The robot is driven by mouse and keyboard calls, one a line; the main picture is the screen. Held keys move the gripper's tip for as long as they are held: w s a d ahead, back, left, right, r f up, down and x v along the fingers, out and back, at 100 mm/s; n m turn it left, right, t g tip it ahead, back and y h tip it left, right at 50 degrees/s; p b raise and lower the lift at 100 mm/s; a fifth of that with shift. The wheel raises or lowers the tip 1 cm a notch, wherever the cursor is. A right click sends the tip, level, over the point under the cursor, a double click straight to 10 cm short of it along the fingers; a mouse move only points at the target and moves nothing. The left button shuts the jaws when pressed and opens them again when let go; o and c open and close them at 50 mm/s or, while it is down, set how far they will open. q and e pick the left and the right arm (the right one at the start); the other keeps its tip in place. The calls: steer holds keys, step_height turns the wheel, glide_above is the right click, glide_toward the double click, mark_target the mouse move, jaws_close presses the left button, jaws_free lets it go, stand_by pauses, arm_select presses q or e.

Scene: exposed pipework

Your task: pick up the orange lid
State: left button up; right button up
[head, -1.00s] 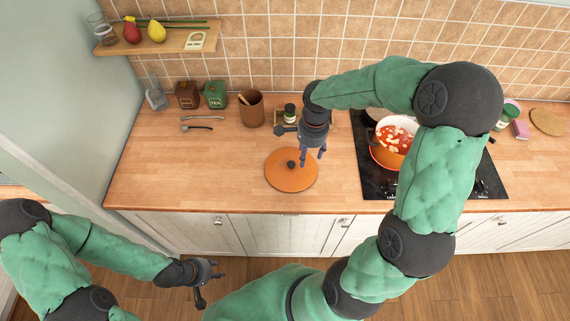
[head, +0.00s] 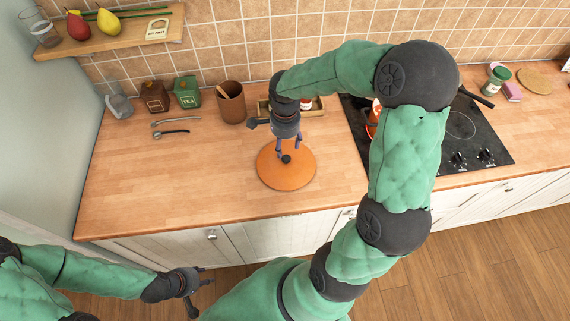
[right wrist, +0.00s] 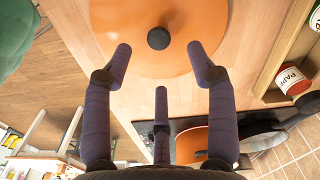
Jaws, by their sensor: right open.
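The orange lid (head: 287,178) lies flat on the wooden counter, with a dark round knob (head: 286,159) at its middle. In the right wrist view the lid (right wrist: 190,50) fills the top middle, and its knob (right wrist: 158,38) is just beyond my fingertips. My right gripper (head: 288,150) is above the lid at the knob, fingers pointing down. In the right wrist view its fingers (right wrist: 165,68) are spread apart with nothing between them. My left gripper (head: 200,280) hangs in front of the cabinets, away from the counter; its finger opening is unclear.
A black stove (head: 470,140) with an orange pot (head: 372,128), mostly hidden by my right arm, stands right of the lid. A brown cup (head: 231,103), canisters (head: 187,93) and a small tray (head: 318,108) stand behind. The counter left of the lid is mostly clear.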

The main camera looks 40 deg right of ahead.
mark_target(286, 157)
step_height(286, 157, down, 3)
steer(key=shift+r, duration=0.2)
steer(key=shift+s+f+b, duration=0.15)
steer(key=shift+f+b, duration=0.5)
steer(key=shift+f, duration=1.95)
steer(key=shift+d, duration=0.1)
jaws_close()
